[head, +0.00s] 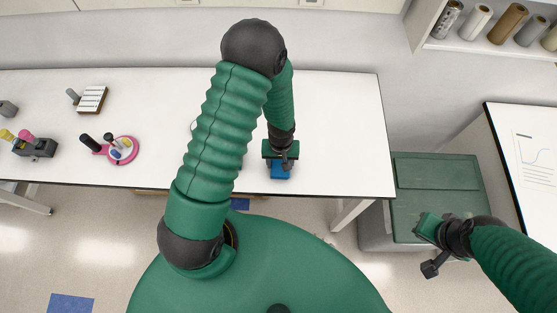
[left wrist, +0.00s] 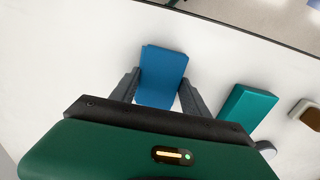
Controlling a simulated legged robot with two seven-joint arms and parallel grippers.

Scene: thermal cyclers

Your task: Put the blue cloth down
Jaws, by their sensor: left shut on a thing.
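The blue cloth (head: 281,171) is a small folded rectangle near the front edge of the white table, below my left gripper (head: 284,164). In the left wrist view the cloth (left wrist: 162,77) sits between the two dark fingers of my left gripper (left wrist: 160,92), which are shut on it. I cannot tell whether the cloth touches the tabletop or hangs just above it. My right gripper (head: 432,262) is off to the right, in front of the green-lidded bin; its finger opening is not clear.
In the left wrist view a teal block (left wrist: 247,108) lies right of the cloth, and a brown and white item (left wrist: 304,111) lies beyond. A pink round rack (head: 123,158) and a white tube rack (head: 92,100) stand on the table's left. The table (head: 340,130) right of the cloth is clear.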

